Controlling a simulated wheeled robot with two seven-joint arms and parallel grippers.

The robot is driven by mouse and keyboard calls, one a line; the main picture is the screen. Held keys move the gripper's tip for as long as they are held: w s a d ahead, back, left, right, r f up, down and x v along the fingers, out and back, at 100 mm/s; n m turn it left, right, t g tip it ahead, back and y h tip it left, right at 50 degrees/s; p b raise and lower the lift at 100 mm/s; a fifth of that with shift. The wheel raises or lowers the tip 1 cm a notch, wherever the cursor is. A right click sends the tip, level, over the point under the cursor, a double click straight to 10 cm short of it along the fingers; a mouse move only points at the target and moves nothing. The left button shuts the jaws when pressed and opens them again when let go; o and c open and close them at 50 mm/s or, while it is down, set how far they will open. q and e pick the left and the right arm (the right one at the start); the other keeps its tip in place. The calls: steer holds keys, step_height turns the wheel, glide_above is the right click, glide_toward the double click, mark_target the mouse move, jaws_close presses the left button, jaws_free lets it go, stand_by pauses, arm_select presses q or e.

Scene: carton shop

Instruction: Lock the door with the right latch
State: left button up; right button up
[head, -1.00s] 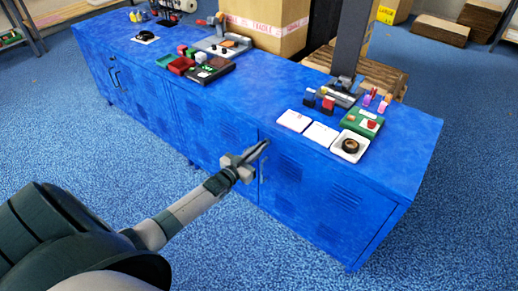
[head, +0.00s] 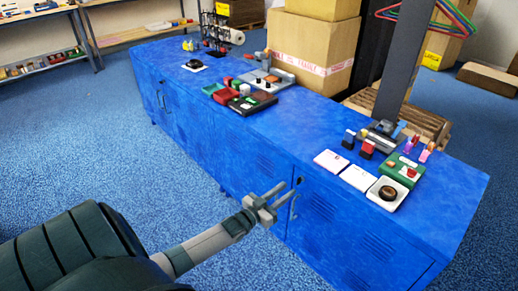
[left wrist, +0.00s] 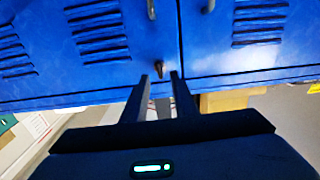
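The blue cabinet (head: 330,225) has louvered doors. A small dark latch (head: 299,181) sits near the top edge of a door, just right of the seam, above a bar handle (head: 293,207). In the left wrist view, which is upside down, the latch (left wrist: 158,70) shows as a dark knob beside the door seam, ahead of the fingers and apart from them. My left gripper (head: 278,195) is in front of the door, left of the latch; its fingers (left wrist: 160,92) are apart with nothing between them. My right gripper is not in view.
On the cabinet top (head: 300,125) stand white cards (head: 331,161), a white dish (head: 387,193), a green tray (head: 404,170) and other small items. Cartons (head: 311,50) stand behind. The carpet in front (head: 60,130) is clear.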

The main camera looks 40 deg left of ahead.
arm_select(q)
steer(key=s+a, duration=0.1)
steer(key=s, duration=1.1)
steer(key=shift+s, duration=0.4)
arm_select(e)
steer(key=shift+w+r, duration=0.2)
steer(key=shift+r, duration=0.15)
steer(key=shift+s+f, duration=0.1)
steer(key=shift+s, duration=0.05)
